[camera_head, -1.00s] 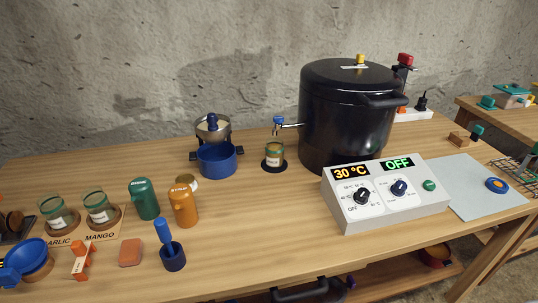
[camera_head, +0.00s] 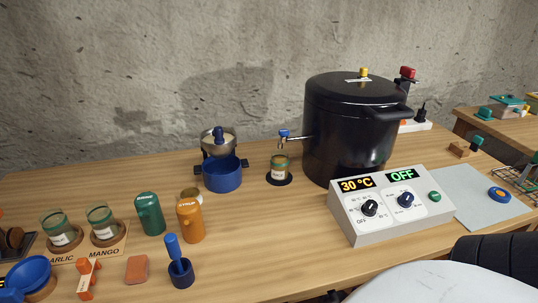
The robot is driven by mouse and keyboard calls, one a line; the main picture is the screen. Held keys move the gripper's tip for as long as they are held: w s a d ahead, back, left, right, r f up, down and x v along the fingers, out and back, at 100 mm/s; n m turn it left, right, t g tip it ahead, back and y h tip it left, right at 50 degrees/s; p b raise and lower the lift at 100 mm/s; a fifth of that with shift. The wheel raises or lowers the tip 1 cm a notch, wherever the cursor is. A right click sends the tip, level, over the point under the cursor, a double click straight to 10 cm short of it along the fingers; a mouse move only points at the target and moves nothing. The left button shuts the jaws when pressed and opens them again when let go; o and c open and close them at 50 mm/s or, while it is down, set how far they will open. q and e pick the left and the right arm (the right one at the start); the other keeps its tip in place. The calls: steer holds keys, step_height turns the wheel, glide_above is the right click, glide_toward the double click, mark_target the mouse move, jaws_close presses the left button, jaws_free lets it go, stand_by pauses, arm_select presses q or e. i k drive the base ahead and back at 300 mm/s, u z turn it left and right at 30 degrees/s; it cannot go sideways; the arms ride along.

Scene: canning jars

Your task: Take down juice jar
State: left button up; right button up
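A small glass jar (camera_head: 280,167) with a green band and a white label stands on a dark round pad (camera_head: 279,180) under the tap (camera_head: 288,137) of the large black pot (camera_head: 350,135). Its label is too small to read, so I cannot tell whether it is the juice jar. Two more labelled glass jars stand at the left on a wooden board marked GARLIC (camera_head: 62,229) and MANGO (camera_head: 102,222). Neither of my grippers shows. A white rounded part and a black ribbed part, seemingly mine, fill the lower right corner.
A control box (camera_head: 392,208) reads 30 °C and OFF. A blue pot (camera_head: 222,173), a green canister (camera_head: 150,213), an orange canister (camera_head: 190,219) and a blue brush in its holder (camera_head: 179,266) stand on the table. The table between brush and control box is clear.

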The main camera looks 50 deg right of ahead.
mark_target(279, 163)
steer(key=z, duration=0.7)
